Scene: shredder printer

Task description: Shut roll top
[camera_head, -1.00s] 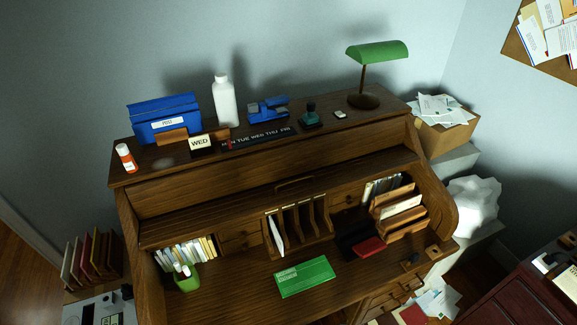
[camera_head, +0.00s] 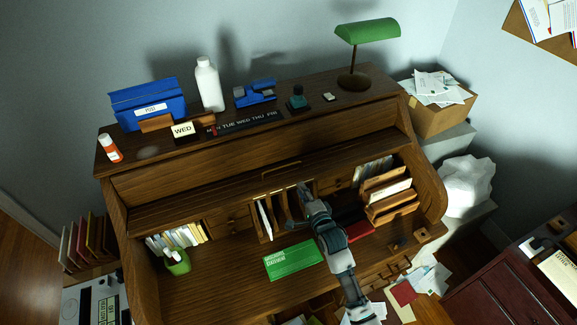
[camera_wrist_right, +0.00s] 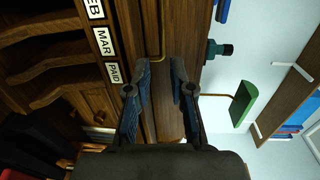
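The wooden roll top (camera_head: 200,172) of the desk is raised, leaving the cubbies and desktop exposed. Its thin handle (camera_head: 281,168) runs along the middle of its lower part. The handle also shows in the right wrist view (camera_wrist_right: 161,32), just beyond the fingers. My right gripper (camera_head: 303,188) is below and right of the handle, in front of the middle cubbies. In the right wrist view its two fingers (camera_wrist_right: 158,75) are spread with nothing between them, apart from the handle as far as I can tell. My left gripper is not in view.
A green booklet (camera_head: 292,260) lies on the desktop left of my right arm. A green pen cup (camera_head: 176,263) stands at the left and a letter rack (camera_head: 391,194) at the right. A green lamp (camera_head: 367,31), white bottle (camera_head: 209,85) and blue box (camera_head: 148,103) stand on top.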

